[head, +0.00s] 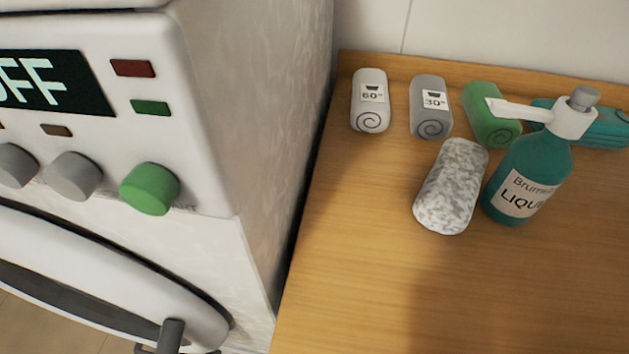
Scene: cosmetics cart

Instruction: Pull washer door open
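The white washer (270,120) fills the left side of the head view. Its door (120,290) is at the lower left, with a white rounded rim around a dark middle. The picture's lower edge cuts the door off, and I cannot tell whether it is fully closed or slightly ajar. A grey, handle-like piece (172,334) sticks out at the door's right side, partly cut off by the lower edge. I see no gripper of mine in this view.
The washer's panel has an "OFF" display (45,82), a green knob (149,188) and grey knobs. A wooden counter (350,290) at the right bears rolled towels, a speckled roll (451,187) and a teal pump bottle (530,165). The counter's front is clear.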

